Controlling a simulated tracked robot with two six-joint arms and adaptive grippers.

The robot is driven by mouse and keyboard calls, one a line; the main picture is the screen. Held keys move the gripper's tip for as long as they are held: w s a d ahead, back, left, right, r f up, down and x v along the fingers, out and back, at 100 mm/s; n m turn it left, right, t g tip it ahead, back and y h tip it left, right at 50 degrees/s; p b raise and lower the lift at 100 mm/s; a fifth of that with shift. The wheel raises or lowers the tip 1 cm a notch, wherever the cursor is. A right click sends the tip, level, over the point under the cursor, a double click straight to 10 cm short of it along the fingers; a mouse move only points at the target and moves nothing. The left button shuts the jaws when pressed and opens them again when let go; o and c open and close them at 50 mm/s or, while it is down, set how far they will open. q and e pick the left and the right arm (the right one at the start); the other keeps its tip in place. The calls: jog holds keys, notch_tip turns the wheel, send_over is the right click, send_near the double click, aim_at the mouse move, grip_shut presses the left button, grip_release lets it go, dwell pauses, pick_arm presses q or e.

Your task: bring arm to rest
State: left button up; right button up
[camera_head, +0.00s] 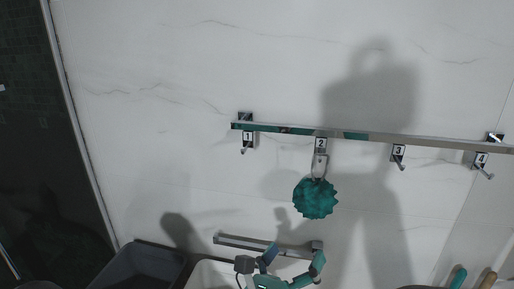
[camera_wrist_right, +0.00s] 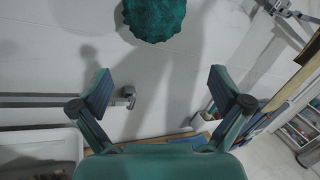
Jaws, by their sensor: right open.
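A teal scrubby puff (camera_head: 316,198) hangs by a light loop from the hook numbered 2 (camera_head: 321,146) on the wall rail. In the right wrist view the puff (camera_wrist_right: 155,18) shows at the top, beyond the fingertips and apart from them. My right gripper (camera_head: 294,261) is at the bottom of the head view, below the puff. In the right wrist view my right gripper (camera_wrist_right: 160,92) has its fingers spread wide with nothing between them. My left gripper is not in view.
The metal rail (camera_head: 370,137) also bears empty hooks numbered 1 (camera_head: 247,143), 3 (camera_head: 398,156) and 4 (camera_head: 482,165). A shorter metal bar (camera_head: 240,242) is on the wall behind my right gripper. A dark grey bin (camera_head: 150,265) stands at lower left.

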jog(key=s+d+f+m+g+y, duration=0.15)
jog(key=d+f+g, duration=0.3)
jog(key=f, duration=0.55)
jog(key=s+d+f+m+g, duration=0.25)
jog(key=d+f+g, duration=0.2)
jog(key=f, duration=0.55)
jog(key=s+f+m+g+y, duration=0.5)
jog(key=s+f+m+g, duration=0.25)
jog(key=s+f, duration=0.55)
jog(key=s+a+f+m+g+y, duration=0.3)
jog(key=s+a+f+m+y, duration=0.3)
jog(key=a+m+y, duration=0.45)
jog(key=w+d+f+m+t+h, duration=0.1)
jog(key=w+d+f+m+t, duration=0.3)
jog(key=m, duration=0.9)
jog(key=shift+w+t, duration=0.35)
jog(key=shift+w, duration=0.15)
